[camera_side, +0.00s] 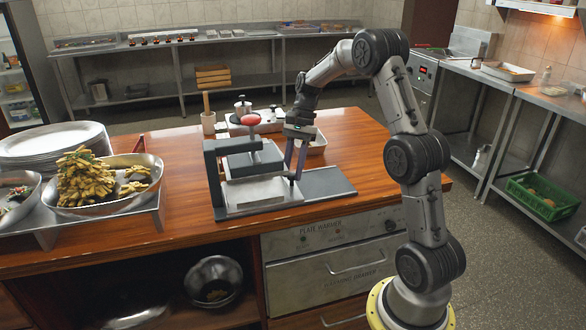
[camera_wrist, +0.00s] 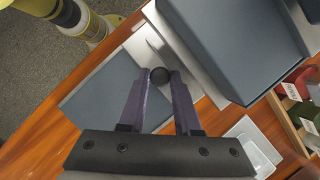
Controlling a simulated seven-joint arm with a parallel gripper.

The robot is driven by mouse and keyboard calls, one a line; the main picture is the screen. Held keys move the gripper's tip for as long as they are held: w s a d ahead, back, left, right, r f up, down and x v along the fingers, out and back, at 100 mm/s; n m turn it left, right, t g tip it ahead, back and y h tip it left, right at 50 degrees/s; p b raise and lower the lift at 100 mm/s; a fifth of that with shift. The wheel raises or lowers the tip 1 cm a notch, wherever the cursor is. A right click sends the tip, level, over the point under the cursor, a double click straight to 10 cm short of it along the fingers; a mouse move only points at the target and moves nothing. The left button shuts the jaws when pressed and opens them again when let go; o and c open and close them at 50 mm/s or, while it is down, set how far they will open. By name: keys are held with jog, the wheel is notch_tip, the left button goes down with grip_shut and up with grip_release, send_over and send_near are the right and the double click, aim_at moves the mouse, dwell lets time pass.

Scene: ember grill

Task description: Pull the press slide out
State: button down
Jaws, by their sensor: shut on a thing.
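The press (camera_side: 216,172), a grey frame with a red knob (camera_side: 250,118) on top, stands on the wooden counter. Its light metal slide (camera_side: 258,194) lies low between the uprights; how far out it sits I cannot tell. My gripper (camera_side: 294,174) points down at the press's right side. In the wrist view, my gripper's purple fingers (camera_wrist: 160,78) are shut on the slide's black ball knob (camera_wrist: 160,75). The press's broad grey top (camera_wrist: 225,35) hides part of the slide there.
A dark grey flat plate (camera_side: 327,182) lies right of the press; it also shows in the wrist view (camera_wrist: 100,100). A metal bowl of fries (camera_side: 140,170) and stacked plates (camera_side: 55,140) stand to the left. A pale tray (camera_side: 312,142) lies behind.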

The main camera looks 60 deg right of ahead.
jog(key=shift+r, duration=0.1)
dwell(0.6)
jog(key=s+d, duration=1)
jog(key=d, duration=0.1)
jog(key=shift+s, duration=0.35)
jog(key=shift+a, duration=0.1)
jog(key=c, duration=0.9)
grip_release()
jog(key=v, duration=1.4)
jog(key=shift+a, duration=0.1)
